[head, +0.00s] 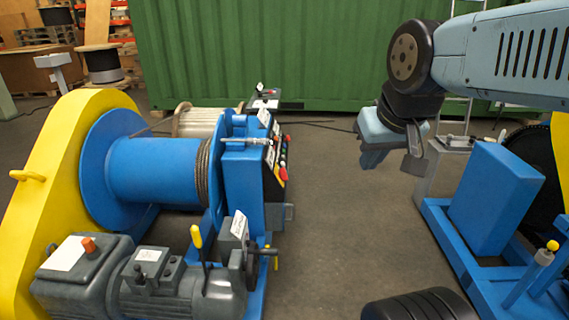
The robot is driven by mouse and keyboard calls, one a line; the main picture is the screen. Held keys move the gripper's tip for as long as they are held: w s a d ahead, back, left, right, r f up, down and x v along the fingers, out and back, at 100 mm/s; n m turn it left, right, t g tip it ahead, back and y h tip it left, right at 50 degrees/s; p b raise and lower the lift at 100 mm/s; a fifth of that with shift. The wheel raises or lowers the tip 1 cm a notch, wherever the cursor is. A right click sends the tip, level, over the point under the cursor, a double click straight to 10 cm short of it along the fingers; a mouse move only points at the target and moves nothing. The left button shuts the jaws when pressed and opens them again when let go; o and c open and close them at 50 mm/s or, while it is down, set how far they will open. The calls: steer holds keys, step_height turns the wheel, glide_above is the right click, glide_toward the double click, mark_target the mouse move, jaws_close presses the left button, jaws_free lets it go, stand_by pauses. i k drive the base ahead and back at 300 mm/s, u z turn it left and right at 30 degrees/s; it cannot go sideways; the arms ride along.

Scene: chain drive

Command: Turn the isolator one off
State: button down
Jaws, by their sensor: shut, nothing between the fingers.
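My gripper (372,158) hangs in the right half of the head view, pointing down. It is shut and empty, in the open space between the two blue machines, apart from any control. I cannot tell for sure which control is isolator one, as the labels are too small to read. The left machine has a dark control panel (275,158) with several coloured controls, seen edge-on, among them a red knob (283,174). Behind it stands a small grey box (265,103) with a dark, red-tipped handle on top. The on or off positions cannot be read.
A blue winch drum (150,170) with a yellow guard (60,165) fills the left. A grey motor (170,285) with levers stands in front. Another blue machine (495,200) stands at right. A green container (300,50) closes the back. The floor (340,220) between is clear.

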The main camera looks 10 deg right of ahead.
mark_target(283, 174)
steer(key=z, duration=0.1)
steer(key=i, duration=0.15)
steer(key=u, duration=0.2)
steer(key=k, duration=1.3)
steer(key=z, duration=0.3)
steer(key=i, duration=1.75)
steer(key=u, duration=0.35)
